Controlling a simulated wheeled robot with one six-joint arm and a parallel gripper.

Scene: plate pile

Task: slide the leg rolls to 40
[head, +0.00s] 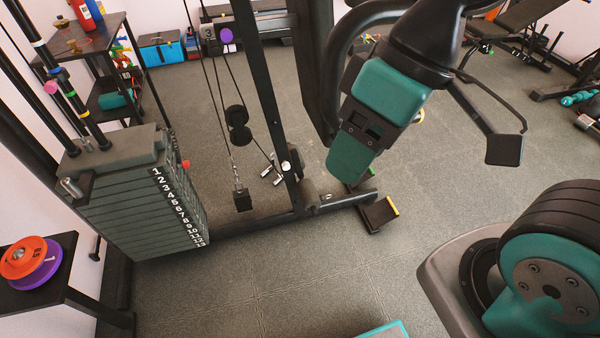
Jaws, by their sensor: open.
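My gripper (367,198) hangs at the end of my black and teal arm, right of the machine's upright. Its jaws appear apart and empty, low in front of the upright's base; the arm covers much of them. A short dark padded cylinder (309,190) beside the foot of the upright (268,90) may be a leg roll, but I cannot tell surely. It is left of the gripper, with no clear contact. No scale or mark reading 40 is legible, and my arm hides part of the machine behind it.
A numbered weight stack (135,200) stands at the left. Cables with a hanging block (242,200) run beside the upright. Orange and purple plates (35,265) lie on a black stand at the lower left. A shelf (88,40) stands behind. Open floor (270,290) lies in front.

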